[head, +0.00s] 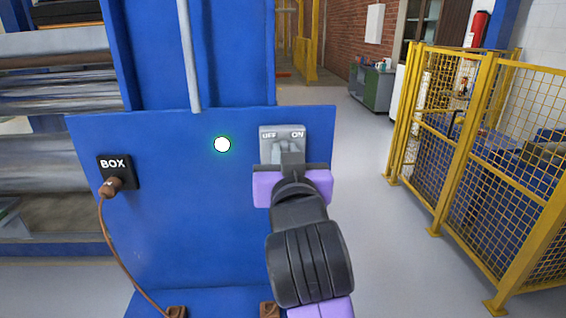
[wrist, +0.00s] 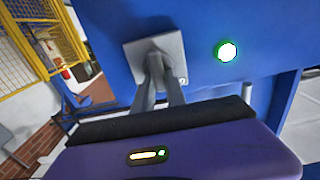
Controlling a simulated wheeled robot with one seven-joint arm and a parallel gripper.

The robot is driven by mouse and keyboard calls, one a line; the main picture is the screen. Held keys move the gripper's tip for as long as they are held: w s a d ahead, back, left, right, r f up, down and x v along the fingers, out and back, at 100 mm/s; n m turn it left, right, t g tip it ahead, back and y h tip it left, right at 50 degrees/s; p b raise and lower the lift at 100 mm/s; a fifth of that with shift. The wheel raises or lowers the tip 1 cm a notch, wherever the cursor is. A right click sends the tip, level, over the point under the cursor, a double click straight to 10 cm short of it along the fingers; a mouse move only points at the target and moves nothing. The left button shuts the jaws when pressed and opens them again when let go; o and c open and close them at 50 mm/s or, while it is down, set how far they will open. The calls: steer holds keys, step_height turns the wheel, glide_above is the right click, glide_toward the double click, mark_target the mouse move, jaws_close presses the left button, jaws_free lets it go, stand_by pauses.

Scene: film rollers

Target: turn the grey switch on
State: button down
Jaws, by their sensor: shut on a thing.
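The grey switch (head: 269,137) is a square plate on the blue panel, with "OFF" at its upper left and "ON" at its upper right. It also shows in the wrist view (wrist: 135,57), tilted. My gripper (head: 291,153) is right in front of the plate, and its fingers cover the lower middle of it. In the wrist view the fingers (wrist: 156,63) come close together at the plate, shut on the switch's knob. The knob is mostly hidden between them, so I cannot tell which way it points.
The blue panel (head: 180,220) carries a lit round white button (head: 222,145) with a green ring and a black "BOX" socket (head: 121,170) with a brown plug and cable. A yellow mesh fence (head: 435,150) stands at the right. Grey floor between is clear.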

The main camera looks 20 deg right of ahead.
steer(key=shift+s+d+f+m+b, duration=0.15)
steer(key=shift+m+b, duration=0.7)
steer(key=shift+m, duration=0.6)
steer(key=shift+w+d+f+m+b, duration=0.15)
steer(key=shift+m+b, duration=0.75)
steer(key=shift+m, duration=0.5)
steer(key=shift+s+d+m+b, duration=0.15)
steer(key=shift+m+b, duration=0.7)
steer(key=shift+m, duration=0.6)
steer(key=c, duration=1.4)
jaws_free()
steer(key=shift+o, duration=0.2)
steer(key=shift+s, duration=0.15)
steer(key=b+v, duration=0.1)
steer(key=v, duration=0.6)
steer(key=shift+s, duration=0.25)
